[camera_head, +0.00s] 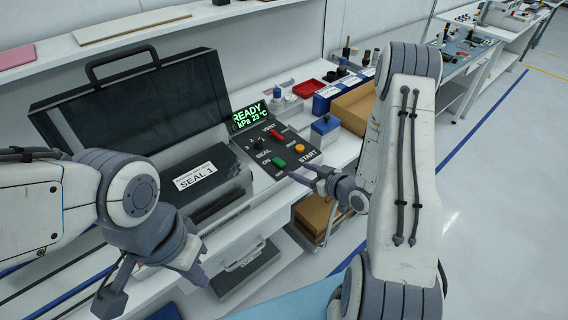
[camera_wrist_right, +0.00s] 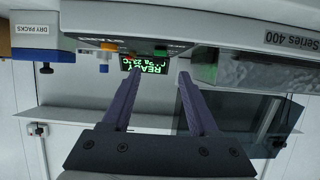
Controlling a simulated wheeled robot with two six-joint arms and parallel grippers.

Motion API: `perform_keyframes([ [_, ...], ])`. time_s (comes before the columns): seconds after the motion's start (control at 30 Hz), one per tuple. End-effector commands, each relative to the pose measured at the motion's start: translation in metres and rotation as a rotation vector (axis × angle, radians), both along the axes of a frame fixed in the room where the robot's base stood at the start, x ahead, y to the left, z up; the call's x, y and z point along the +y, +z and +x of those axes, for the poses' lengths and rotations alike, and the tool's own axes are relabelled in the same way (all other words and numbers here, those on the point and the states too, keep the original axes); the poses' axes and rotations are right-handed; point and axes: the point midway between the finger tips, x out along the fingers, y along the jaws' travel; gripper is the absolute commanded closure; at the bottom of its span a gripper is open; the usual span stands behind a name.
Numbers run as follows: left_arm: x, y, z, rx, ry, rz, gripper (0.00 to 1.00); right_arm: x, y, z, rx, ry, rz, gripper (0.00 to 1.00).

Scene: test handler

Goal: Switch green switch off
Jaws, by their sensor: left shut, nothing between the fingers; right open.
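The green switch (camera_head: 279,163) sits on the dark sloped control panel (camera_head: 262,150), at its lower left, beside the ON and OFF labels. My right gripper (camera_head: 304,173) is open and empty, just to the right of the green switch in the head view; contact cannot be told. In the right wrist view its two purple fingers (camera_wrist_right: 157,86) are spread apart toward the panel's lit display (camera_wrist_right: 150,66). My left gripper (camera_head: 194,274) is shut and empty, low at the left, away from the panel.
A sealer (camera_head: 235,165) marked SEAL 1, with a raised dark lid (camera_head: 130,105), stands left of the panel. The panel also has a red switch (camera_head: 277,134) and an orange START button (camera_head: 299,148).

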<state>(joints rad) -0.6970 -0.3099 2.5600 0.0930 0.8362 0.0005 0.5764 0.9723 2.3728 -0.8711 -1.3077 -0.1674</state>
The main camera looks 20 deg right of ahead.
Motion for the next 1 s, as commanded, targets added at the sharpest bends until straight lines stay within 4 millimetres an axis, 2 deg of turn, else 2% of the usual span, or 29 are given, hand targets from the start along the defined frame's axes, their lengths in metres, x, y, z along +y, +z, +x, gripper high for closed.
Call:
perform_keyframes([
  [0.4,0.000,0.023,0.000,0.000,0.001,0.000,1.00,0.025,-0.026,0.064,0.002,0.004,-0.001,0.40],
  [0.6,0.000,0.026,0.000,0.000,0.002,0.000,1.00,0.029,-0.034,0.078,0.003,0.001,-0.002,0.40],
  [0.87,0.000,0.025,0.000,0.000,0.001,0.000,1.00,0.030,-0.035,0.079,0.003,0.000,-0.001,0.40],
  [0.9,0.000,0.025,0.000,0.000,0.001,0.000,1.00,0.030,-0.035,0.079,0.003,0.000,-0.001,0.44],
  [0.97,0.000,0.025,0.000,0.000,0.001,0.000,1.00,0.030,-0.035,0.079,0.003,0.000,-0.001,0.67],
  [1.0,0.000,0.025,0.000,0.000,0.001,0.000,1.00,0.030,-0.035,0.079,0.003,0.000,-0.001,0.82],
])
